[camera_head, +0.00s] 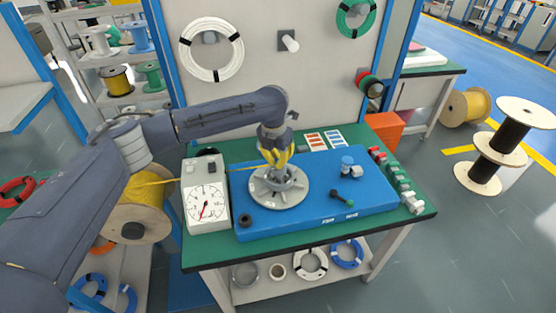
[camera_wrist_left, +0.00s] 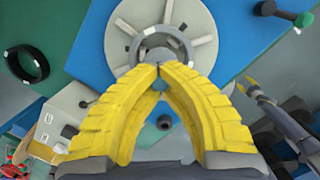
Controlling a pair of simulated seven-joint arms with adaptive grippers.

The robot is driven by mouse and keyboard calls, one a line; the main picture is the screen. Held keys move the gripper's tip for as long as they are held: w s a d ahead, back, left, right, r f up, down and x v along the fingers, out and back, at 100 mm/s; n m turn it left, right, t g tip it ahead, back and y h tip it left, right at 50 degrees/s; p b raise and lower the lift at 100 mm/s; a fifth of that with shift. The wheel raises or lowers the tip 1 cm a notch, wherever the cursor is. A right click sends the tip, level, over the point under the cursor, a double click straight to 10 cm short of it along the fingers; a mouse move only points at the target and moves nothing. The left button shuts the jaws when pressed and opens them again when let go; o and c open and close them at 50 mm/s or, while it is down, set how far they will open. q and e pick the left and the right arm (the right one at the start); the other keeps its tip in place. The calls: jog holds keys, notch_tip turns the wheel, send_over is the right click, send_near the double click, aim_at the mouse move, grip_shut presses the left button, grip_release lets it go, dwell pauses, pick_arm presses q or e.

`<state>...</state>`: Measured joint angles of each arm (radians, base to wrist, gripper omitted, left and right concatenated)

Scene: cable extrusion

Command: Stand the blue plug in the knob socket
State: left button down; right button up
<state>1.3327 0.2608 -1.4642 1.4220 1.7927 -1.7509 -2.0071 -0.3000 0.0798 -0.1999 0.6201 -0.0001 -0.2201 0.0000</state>
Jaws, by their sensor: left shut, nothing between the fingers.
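A small blue-topped cylinder (camera_head: 347,160), which looks like the blue plug, stands toward the back right of the blue board (camera_head: 310,213), beside a small grey part (camera_head: 356,172). A round grey spoked disc (camera_head: 262,198) with a central hub sits left of centre on the board; the wrist view shows it too (camera_wrist_left: 197,42). I cannot tell which part is the knob socket. My left gripper (camera_head: 278,172) points down over the disc. Its yellow fingers are shut and empty, tips together at the hub (camera_wrist_left: 158,66); contact is unclear. A yellow-tipped gripper (camera_wrist_left: 245,92), apparently my right, shows at the wrist view's right.
A white dial meter (camera_head: 206,208) stands left of the board. A black-and-green handle (camera_head: 342,198) lies right of the disc. Several green and grey blocks (camera_head: 400,182) line the right edge. A yellow cable spool (camera_head: 137,215) stands left.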

pick_arm(q)
jog(key=shift+f, duration=0.4)
dwell(0.6)
jog(key=c, duration=2.1)
grip_release()
jog(key=o, duration=0.6)
jog(key=shift+r, duration=4)
